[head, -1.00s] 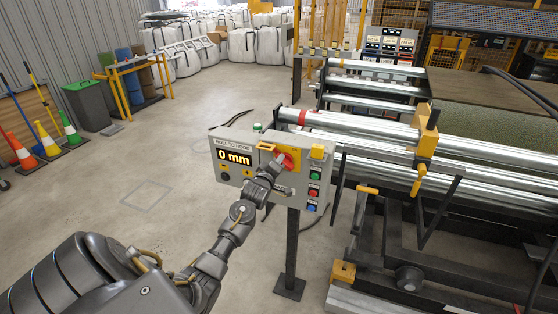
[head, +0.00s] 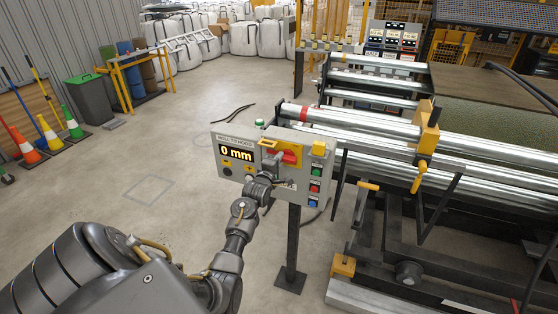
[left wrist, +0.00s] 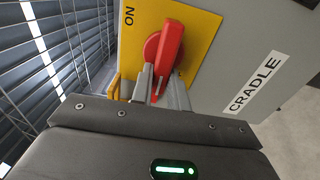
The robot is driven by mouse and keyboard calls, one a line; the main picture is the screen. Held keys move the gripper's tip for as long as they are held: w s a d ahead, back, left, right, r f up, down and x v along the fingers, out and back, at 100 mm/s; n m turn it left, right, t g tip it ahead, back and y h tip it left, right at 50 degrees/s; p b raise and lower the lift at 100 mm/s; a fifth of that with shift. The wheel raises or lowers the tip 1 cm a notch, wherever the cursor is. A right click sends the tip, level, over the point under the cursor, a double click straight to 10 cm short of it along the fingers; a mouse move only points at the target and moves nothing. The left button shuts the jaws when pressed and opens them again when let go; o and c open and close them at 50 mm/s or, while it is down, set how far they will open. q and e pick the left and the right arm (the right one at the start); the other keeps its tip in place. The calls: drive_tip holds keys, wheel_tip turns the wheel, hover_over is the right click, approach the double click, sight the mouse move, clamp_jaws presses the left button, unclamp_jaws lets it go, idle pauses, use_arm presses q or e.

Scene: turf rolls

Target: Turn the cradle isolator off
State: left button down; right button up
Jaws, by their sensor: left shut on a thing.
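The cradle isolator is a red rotary handle (head: 289,157) on a yellow plate (head: 292,146) on the front of a grey control box (head: 242,177). In the left wrist view the red handle (left wrist: 171,45) stands over the yellow plate (left wrist: 200,30), with "ON" printed at one corner and a white "CRADLE" label (left wrist: 256,82) beside it. My left gripper (head: 273,171) is at the handle's lower left in the head view. In the left wrist view its fingers (left wrist: 160,80) are shut on one end of the handle. My right gripper is out of view.
The box shows "0 mm" on a display (head: 237,154) and has several coloured buttons (head: 316,180). It stands on a dark post (head: 293,240). The roller machine (head: 440,190) is close on the right. Open floor (head: 150,190) lies to the left.

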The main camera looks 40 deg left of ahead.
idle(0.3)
use_arm(q)
drive_tip(key=c, duration=1.4)
unclamp_jaws()
drive_tip(key=shift+o, duration=0.2)
drive_tip(key=b+v, duration=0.2)
drive_tip(key=v, duration=0.8)
drive_tip(key=shift+s, duration=0.35)
drive_tip(key=shift+d, duration=0.15)
